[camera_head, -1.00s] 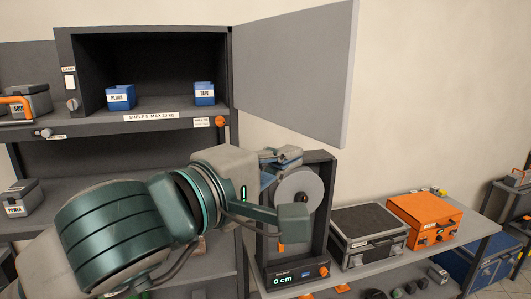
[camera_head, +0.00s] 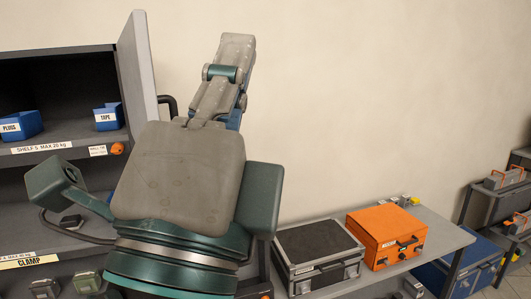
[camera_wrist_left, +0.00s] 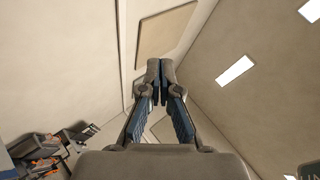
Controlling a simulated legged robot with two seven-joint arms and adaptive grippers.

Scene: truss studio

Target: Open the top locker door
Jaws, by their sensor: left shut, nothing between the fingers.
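The top locker (camera_head: 65,85) is a dark open compartment at the upper left of the head view, with blue PLUGS (camera_head: 20,126) and TAPE (camera_head: 109,117) bins inside. Its grey door (camera_head: 137,70) stands open at the right side, seen nearly edge-on. A dark handle (camera_head: 167,104) sticks out on the door's right side. My left gripper (camera_head: 238,42) points up against the bare wall, right of the door and apart from it in the picture. In the left wrist view its fingers (camera_wrist_left: 159,68) are together and empty. My arm hides the door's lower part. My right gripper is not in view.
A bench (camera_head: 440,240) at the right carries a black case (camera_head: 318,248) and an orange box (camera_head: 386,236). A blue chest (camera_head: 470,268) stands beyond it. Lower shelves hold a CLAMP label (camera_head: 30,261). The wall right of my gripper is clear.

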